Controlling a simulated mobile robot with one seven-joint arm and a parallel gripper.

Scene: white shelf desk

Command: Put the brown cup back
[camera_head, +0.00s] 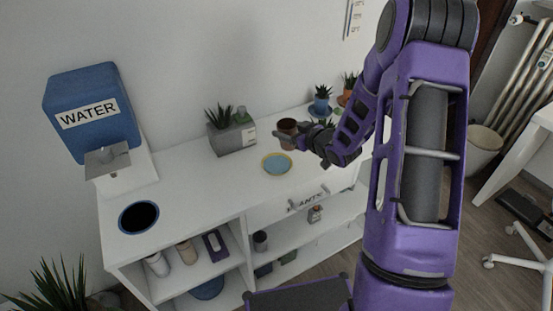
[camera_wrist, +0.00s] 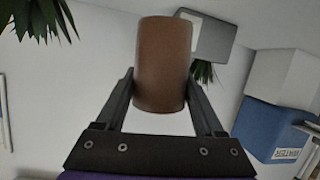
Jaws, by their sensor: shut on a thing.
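The brown cup (camera_head: 287,133) is held by my gripper (camera_head: 280,136) above the white shelf desk (camera_head: 190,190), behind the yellow-rimmed blue plate. In the wrist view the brown cup (camera_wrist: 163,62) sits between the two fingers of my gripper (camera_wrist: 162,95), which press on its sides. I cannot tell from these views how high the cup is above the top.
A blue water dispenser (camera_head: 92,108) stands at the left, with a round black opening (camera_head: 139,217) before it. A grey planter (camera_head: 233,137) is behind. The yellow-rimmed plate (camera_head: 277,163) lies near the cup. Small potted plants (camera_head: 320,104) stand right. Clear top lies left of the plate.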

